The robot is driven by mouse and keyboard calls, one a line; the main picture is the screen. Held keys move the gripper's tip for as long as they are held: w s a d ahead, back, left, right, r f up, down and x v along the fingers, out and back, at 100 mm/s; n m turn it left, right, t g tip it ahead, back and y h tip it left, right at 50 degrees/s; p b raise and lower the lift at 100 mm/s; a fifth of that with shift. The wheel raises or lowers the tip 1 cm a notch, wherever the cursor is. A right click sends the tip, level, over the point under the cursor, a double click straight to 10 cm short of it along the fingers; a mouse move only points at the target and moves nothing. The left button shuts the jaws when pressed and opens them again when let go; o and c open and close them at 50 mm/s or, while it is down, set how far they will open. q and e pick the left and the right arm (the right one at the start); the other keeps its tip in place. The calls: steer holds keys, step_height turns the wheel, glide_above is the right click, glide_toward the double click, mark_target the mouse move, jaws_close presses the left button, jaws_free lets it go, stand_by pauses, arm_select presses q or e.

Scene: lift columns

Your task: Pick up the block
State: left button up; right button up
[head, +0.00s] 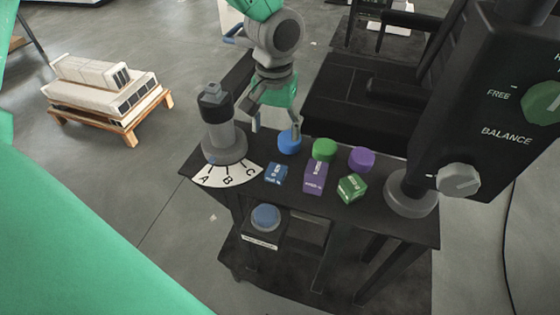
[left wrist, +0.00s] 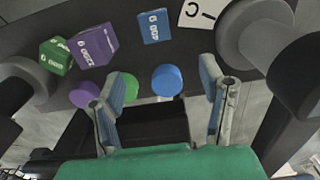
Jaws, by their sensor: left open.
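A blue block (head: 276,174), a taller purple block (head: 315,177) and a tilted or turned green block (head: 352,187) stand on a dark table, all with white lettering. Behind them are a blue round piece (head: 289,142), a green one (head: 324,150) and a purple one (head: 361,158). My left gripper (head: 275,128) is open and empty at the table's far edge, one finger overlapping the blue round piece. In the left wrist view the blue round piece (left wrist: 166,80) shows between the open fingers (left wrist: 160,85), with the blue block (left wrist: 155,27) beyond. My right gripper is out of view.
A grey post (head: 222,135) with an A-B-C dial stands at the table's left. A black panel with knobs (head: 459,180) rises at the right. A blue button (head: 265,217) sits lower in front. A pallet with white boxes (head: 105,92) stands on the floor at left.

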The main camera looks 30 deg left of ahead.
arm_select(q)
glide_above(278, 170)
steer(key=f, duration=0.6)
steer(key=shift+w+f, duration=0.2)
steer(key=shift+w, duration=0.15)
steer(key=shift+d+f, duration=0.2)
steer(key=shift+f, duration=0.3)
steer(key=shift+s+f, duration=0.15)
steer(key=shift+f, duration=0.15)
steer(key=f, duration=0.2)
steer(key=a+f, duration=0.1)
steer(key=shift+s+a+f, duration=0.1)
steer(key=shift+s+f, duration=0.3)
steer(key=shift+w+a+f, duration=0.15)
steer(key=shift+f, duration=0.3)
steer(key=shift+d+r, duration=0.15)
steer(key=shift+d, duration=0.15)
steer(key=shift+c, duration=0.4)
steer(key=shift+d, duration=0.3)
jaws_close()
